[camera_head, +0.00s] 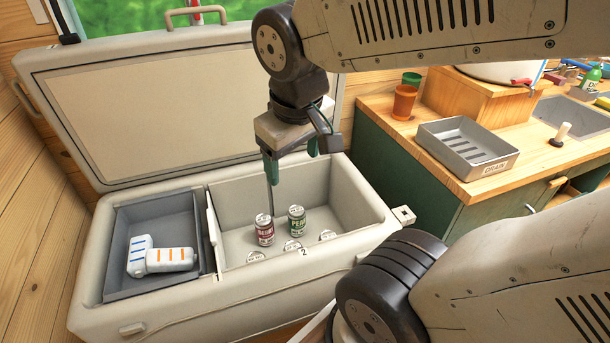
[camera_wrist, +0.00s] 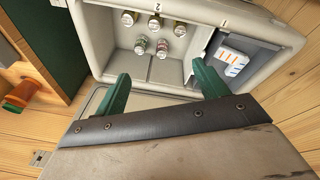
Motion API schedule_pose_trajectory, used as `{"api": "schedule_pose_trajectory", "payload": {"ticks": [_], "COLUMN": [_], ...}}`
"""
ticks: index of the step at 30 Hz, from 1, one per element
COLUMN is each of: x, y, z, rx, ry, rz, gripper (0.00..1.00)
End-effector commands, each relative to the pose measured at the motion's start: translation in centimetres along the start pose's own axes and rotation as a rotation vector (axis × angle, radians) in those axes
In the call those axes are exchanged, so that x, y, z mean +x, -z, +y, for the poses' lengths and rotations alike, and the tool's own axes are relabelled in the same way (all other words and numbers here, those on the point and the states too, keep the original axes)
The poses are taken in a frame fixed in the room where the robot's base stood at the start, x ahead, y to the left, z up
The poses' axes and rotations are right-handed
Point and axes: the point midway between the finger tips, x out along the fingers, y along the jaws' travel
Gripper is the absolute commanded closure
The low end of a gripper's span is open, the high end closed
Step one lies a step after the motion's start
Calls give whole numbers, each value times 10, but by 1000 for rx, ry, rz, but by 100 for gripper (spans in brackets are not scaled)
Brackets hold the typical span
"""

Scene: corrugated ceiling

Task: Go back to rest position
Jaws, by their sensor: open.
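My gripper (camera_head: 291,162) hangs above the large compartment of an open cooler box (camera_head: 345,263). Its two green fingers stand apart with nothing between them; the wrist view also shows the gripper (camera_wrist: 160,75) empty. Below it in the cooler, a red-labelled can (camera_head: 264,230) and a green-labelled can (camera_head: 297,219) stand upright. Several more cans show mostly as lids in holders near the front wall. In the wrist view the cans (camera_wrist: 162,48) stand in two rows, apart from the fingers.
A grey side compartment (camera_head: 185,217) holds white packs (camera_head: 160,256) with blue and orange stripes. The cooler's lid (camera_head: 150,110) stands open behind. On the right, a wooden counter (camera_head: 395,131) carries a grey tray (camera_head: 468,148), an orange cup (camera_head: 403,102) and a sink.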

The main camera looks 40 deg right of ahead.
Motion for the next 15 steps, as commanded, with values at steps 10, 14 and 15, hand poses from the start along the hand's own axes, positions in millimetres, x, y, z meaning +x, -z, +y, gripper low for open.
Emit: {"api": "schedule_pose_trajectory", "payload": {"ticks": [10, 14, 15], "x": [-26, -26, -26], "y": [-56, -55, -55], "z": [-29, -29, -29], "rx": [33, 33, 33], "ry": [122, 122, 121], "rz": [-106, -106, -105], "gripper": [28, 28, 28]}}
